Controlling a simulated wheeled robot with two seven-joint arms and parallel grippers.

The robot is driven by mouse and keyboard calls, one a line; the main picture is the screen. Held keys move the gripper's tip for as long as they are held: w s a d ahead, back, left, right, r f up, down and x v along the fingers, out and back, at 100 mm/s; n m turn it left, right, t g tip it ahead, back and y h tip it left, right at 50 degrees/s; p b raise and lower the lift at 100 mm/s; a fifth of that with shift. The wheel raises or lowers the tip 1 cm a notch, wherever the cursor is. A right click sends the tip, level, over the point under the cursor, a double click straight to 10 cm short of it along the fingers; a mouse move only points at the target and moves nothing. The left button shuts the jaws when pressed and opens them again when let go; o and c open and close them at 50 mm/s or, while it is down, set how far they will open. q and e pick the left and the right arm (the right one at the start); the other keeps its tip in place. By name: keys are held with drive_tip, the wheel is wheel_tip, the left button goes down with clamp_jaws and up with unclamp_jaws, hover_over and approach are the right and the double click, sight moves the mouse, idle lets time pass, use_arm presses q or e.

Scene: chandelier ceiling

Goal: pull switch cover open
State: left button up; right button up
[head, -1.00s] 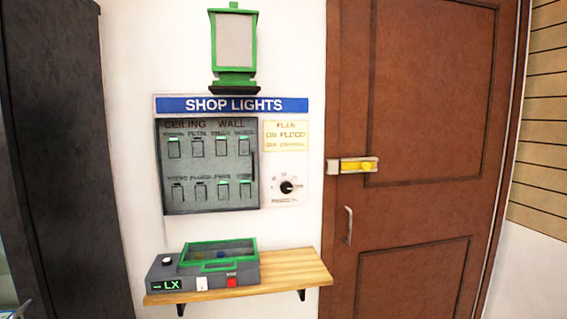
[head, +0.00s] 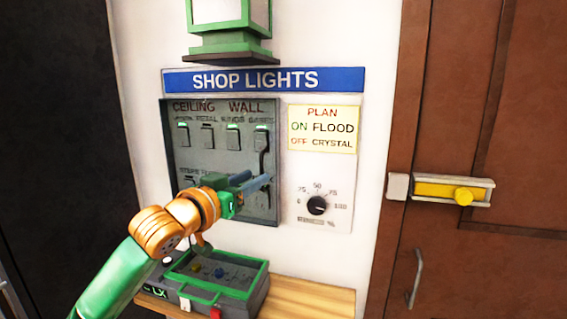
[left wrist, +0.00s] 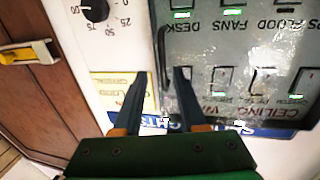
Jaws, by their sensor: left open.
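The switch cover (head: 217,160) is a grey see-through pane over the switch panel under the "SHOP LIGHTS" sign, and it looks shut. In the left wrist view, which is upside down, the cover (left wrist: 270,50) fills the right side. Its dark upright handle (left wrist: 162,55) is near the cover's edge. My left gripper (head: 262,182) is in front of the cover's right edge, with its fingers open. In the left wrist view the fingertips (left wrist: 161,78) are apart, with the handle lined up between them. I cannot tell whether they touch it. My right gripper is out of view.
A dimmer knob (head: 317,205) and a yellow plan card (head: 323,129) are right of the cover. A green lantern (head: 230,40) hangs above. A green-lidded box (head: 213,275) sits on a wooden shelf (head: 315,297) below. A brown door (head: 450,120) with a yellow bolt (head: 440,189) is at right.

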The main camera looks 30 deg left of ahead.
sight(262, 173)
use_arm(q)
drive_tip(key=w, duration=0.1)
drive_tip(key=w+p, duration=0.1)
drive_tip(key=w, duration=0.1)
drive_tip(key=shift+w+a+p, duration=0.2)
drive_tip(key=shift+w+p, duration=0.1)
drive_tip(key=shift+c, duration=0.3)
drive_tip(key=shift+s+a+r, duration=0.1)
drive_tip(key=shift+s+a, duration=0.05)
drive_tip(key=shift+s, duration=0.05)
clamp_jaws()
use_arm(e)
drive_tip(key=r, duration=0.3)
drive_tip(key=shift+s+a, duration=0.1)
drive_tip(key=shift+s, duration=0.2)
use_arm(q)
drive_tip(key=shift+w, duration=0.1)
